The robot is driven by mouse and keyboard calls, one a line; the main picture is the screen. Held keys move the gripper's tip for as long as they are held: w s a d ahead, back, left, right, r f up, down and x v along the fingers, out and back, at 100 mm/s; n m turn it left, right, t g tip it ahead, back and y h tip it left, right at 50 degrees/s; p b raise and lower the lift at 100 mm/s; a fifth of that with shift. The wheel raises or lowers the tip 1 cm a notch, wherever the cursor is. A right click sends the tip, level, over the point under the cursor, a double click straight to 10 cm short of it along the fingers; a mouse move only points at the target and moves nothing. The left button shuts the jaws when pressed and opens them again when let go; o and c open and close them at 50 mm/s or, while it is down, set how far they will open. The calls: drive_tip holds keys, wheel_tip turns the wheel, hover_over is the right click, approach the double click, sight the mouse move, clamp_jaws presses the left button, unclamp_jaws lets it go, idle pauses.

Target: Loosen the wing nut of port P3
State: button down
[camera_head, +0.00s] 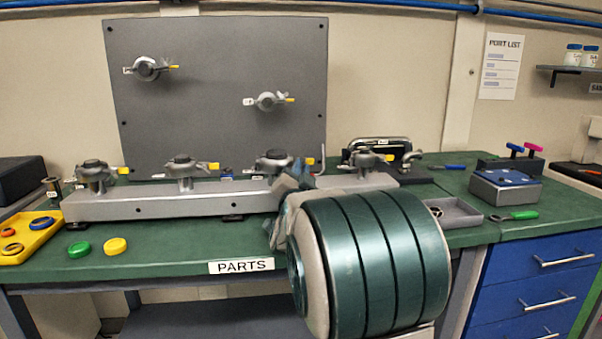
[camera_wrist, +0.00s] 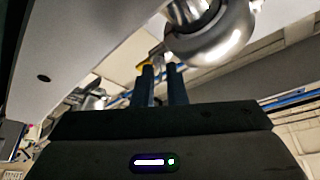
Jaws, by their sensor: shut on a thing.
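A grey rail (camera_head: 110,208) on the green bench carries a row of metal clamps with yellow wing nuts. My gripper (camera_head: 298,172) is at the third clamp (camera_head: 272,163) from the left, on its right side. That clamp's wing nut is largely hidden by my fingers in the head view. In the wrist view my two dark fingers (camera_wrist: 162,80) are close together beside the shiny round clamp (camera_wrist: 215,38). A bit of the yellow wing nut (camera_wrist: 147,61) shows at the left fingertip; my gripper is shut on it. The port labels are too small to read.
The fourth rail clamp (camera_head: 366,161) stands close right of my gripper. A dark upright panel (camera_head: 215,55) behind carries two more clamps. A yellow tray (camera_head: 35,240) and loose green (camera_head: 78,249) and yellow (camera_head: 115,246) rings lie left; a grey tray (camera_head: 460,214) lies right.

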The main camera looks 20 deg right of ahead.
drive_tip(key=c, duration=1.6)
unclamp_jaws()
drive_tip(key=shift+c, duration=0.2)
drive_tip(key=shift+r+p, duration=0.1)
drive_tip(key=shift+p, duration=0.2)
